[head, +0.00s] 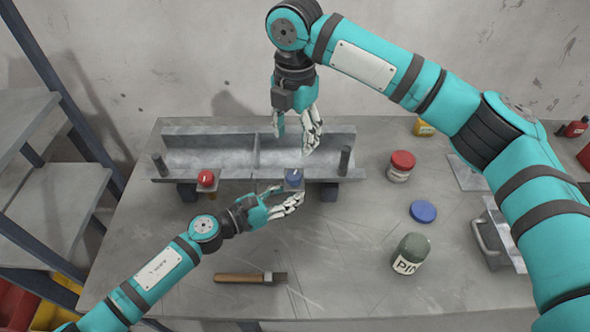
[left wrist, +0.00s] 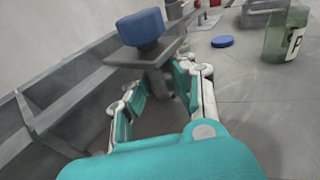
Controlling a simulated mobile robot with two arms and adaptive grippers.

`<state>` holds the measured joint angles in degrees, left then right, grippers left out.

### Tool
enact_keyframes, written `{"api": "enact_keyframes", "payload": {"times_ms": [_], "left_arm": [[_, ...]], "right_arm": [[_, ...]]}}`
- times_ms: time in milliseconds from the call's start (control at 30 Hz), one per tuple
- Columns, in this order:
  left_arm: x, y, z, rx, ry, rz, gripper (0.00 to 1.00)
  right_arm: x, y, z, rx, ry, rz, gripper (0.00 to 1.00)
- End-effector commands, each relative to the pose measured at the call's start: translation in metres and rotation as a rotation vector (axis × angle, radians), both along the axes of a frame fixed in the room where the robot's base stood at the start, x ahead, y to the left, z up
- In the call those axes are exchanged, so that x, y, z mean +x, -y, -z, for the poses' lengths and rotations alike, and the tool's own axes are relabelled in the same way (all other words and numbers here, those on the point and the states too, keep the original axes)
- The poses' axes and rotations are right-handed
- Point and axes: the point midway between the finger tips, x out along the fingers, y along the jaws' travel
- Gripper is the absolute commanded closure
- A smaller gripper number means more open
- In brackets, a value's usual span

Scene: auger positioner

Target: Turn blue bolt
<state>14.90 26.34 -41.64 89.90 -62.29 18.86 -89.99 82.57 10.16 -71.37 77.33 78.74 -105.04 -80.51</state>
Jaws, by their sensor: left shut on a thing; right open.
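The blue bolt (head: 294,177) sits at the front of the metal trough (head: 210,163), right of its middle. In the left wrist view its blue head (left wrist: 141,27) stands above a flat grey plate (left wrist: 147,53). My left gripper (head: 287,195) comes from the front left and is shut at the bolt. In the left wrist view its fingers (left wrist: 163,88) sit on either side of the grey stem below the plate; the exact contact is partly hidden. My right gripper (head: 296,142) is open and empty, pointing down above the trough behind the bolt.
A red knob (head: 206,178) sits at the trough's front left. Upright pegs stand near both trough ends. To the right are a red-lidded jar (head: 401,166), a blue lid (head: 423,211) and a green jar (head: 410,255). A wooden-handled tool (head: 250,279) lies in front.

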Motion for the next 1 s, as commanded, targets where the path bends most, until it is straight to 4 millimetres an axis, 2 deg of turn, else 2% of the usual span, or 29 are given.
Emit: {"api": "enact_keyframes", "payload": {"times_ms": [500, 700, 1000], "left_arm": [[0.000, -0.001, 0.001, 0.003, -0.001, -0.001, 1.00], [0.000, -0.001, 0.001, 0.003, -0.001, -0.001, 1.00], [0.000, -0.001, 0.001, 0.003, -0.001, -0.001, 1.00]], "right_arm": [[-0.001, 0.001, 0.094, -0.002, -0.001, 0.001, 0.43], [0.000, 0.000, 0.111, -0.001, -0.001, 0.001, 0.43], [0.000, 0.000, 0.114, -0.001, -0.001, 0.002, 0.43]]}}
